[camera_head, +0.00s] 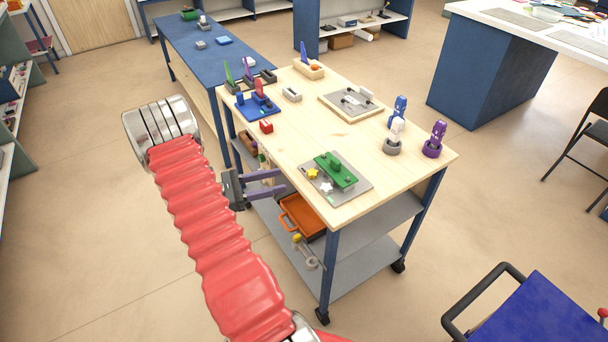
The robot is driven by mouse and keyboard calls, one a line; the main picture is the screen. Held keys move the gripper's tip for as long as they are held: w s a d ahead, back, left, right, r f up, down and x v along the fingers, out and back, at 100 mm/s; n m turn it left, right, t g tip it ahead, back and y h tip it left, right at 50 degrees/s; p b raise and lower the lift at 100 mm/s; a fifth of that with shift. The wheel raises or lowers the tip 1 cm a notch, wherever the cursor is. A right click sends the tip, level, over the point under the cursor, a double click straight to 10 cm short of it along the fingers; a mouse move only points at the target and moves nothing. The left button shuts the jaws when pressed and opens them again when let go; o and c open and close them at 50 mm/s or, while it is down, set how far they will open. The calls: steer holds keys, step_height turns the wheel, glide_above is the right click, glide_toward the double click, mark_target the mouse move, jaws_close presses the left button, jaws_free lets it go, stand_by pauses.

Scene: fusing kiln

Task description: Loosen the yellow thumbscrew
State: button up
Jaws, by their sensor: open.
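The yellow thumbscrew (312,173) looks like a small star-shaped knob. It sits at the left edge of a grey plate (347,199), beside a green block (335,170), at the near end of the wooden-topped table. A similar white knob (327,187) is just in front of it. My gripper (283,181) is open and empty, its two purple-grey fingers pointing right. It is left of the thumbscrew, by the table's left edge, apart from the knob. Its exact height against the tabletop is hard to tell.
An orange tray (303,214) sits below. Bare tabletop lies in the middle.

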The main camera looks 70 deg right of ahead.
mark_target(309, 176)
steer(key=x, duration=0.9)
steer(key=shift+s+d, duration=0.25)
steer(key=shift+s, duration=0.05)
steer(key=shift+c, duration=0.6)
steer(key=c, duration=0.9)
steer(key=shift+c, duration=0.2)
steer(key=shift+a+n+t+h, duration=0.15)
steer(key=shift+n+t+h, duration=0.25)
steer(key=shift+h, duration=0.1)
steer(key=shift+s+a+n+t+h, duration=0.1)
steer(key=shift+s+n+t+h, duration=0.05)
steer(key=shift+n+t+h, duration=0.6)
steer(key=shift+s+a+n+t+h, duration=0.15)
steer(key=shift+n+t+h, duration=0.5)
steer(key=shift+t+h, duration=0.2)
steer(key=shift+s+a+n+t+h, duration=0.1)
steer(key=shift+s+n+t+h, duration=0.1)
steer(key=shift+n+t+h, duration=0.9)
steer(key=shift+s+a+n+t+h, duration=0.15)
steer(key=shift+n+t+h, duration=0.15)
steer(key=shift+n+t, duration=0.85)
steer(key=shift+d+t, duration=0.1)
steer(key=shift+t, duration=0.55)
